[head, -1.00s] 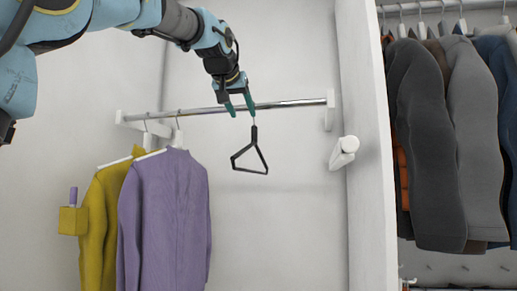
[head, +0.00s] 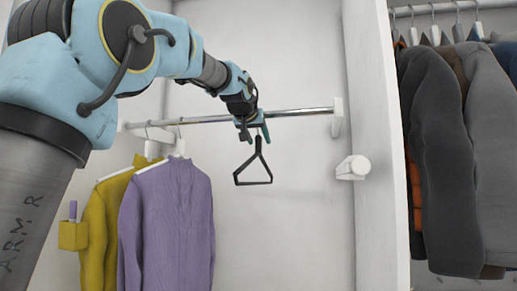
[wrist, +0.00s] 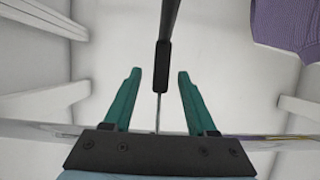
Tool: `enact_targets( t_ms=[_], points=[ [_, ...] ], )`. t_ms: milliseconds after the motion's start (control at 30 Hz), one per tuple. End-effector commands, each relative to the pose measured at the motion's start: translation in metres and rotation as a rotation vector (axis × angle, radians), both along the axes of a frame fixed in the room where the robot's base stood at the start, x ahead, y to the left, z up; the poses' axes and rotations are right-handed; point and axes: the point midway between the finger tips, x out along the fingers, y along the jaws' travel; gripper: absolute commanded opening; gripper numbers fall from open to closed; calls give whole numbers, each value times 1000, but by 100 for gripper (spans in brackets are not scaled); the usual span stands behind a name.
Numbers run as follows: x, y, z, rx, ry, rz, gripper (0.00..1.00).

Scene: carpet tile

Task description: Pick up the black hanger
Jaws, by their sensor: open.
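The black hanger (head: 254,172) hangs empty from the metal rail (head: 295,113), to the right of the clothes. My gripper (head: 254,138) is at the rail, around the level of the hanger's hook and neck. In the wrist view my gripper (wrist: 160,80) is open, its two green fingers on either side of the hanger's thin hook stem. The hanger's black neck (wrist: 162,68) shows between and beyond the fingertips, with clear gaps on both sides. The top of the hook is hidden behind the gripper in the head view.
A purple sweater (head: 172,220) and a yellow garment (head: 98,225) hang at the left of the rail. A white peg (head: 352,168) sticks out at the right, by a white panel (head: 380,150). Dark jackets (head: 440,150) hang beyond it. Space right of the hanger is free.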

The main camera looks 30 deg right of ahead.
Motion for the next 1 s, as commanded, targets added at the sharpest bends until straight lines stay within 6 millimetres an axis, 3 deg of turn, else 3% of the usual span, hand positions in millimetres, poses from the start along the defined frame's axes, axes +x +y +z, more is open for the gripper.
enact_targets(
  t_ms=[333, 833, 1000],
  points=[
    [7, -6, -4, -1, -1, 0, 57],
    [7, -6, -4, -1, -1, 0, 1],
    [7, -6, -4, -1, -1, 0, 0]
  ],
)
